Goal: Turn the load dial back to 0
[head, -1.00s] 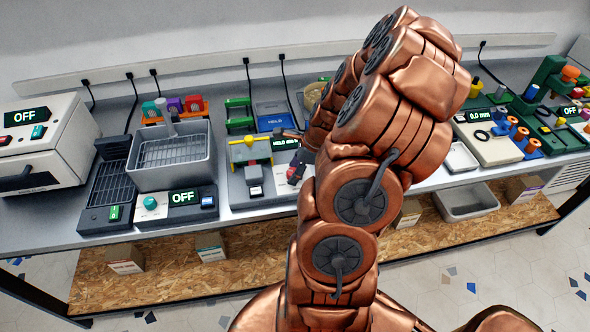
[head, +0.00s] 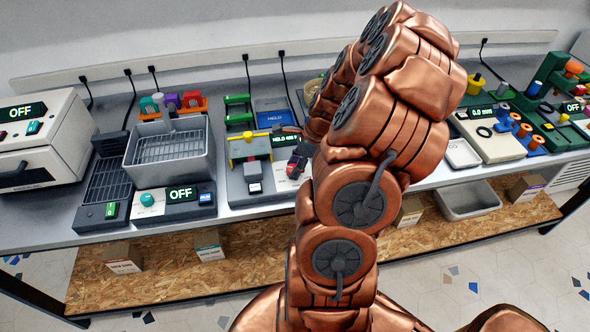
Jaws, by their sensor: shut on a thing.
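The press tester (head: 236,188) is a grey unit with a yellow crossbar, in the middle of the bench in the head view.
Left of the tester stand a grey basket (head: 170,170), a unit reading OFF (head: 150,204) and a white oven (head: 45,150). To the right are a small white tray (head: 462,154) and a unit reading 0.0 mm (head: 492,143). Cables run along the back wall.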

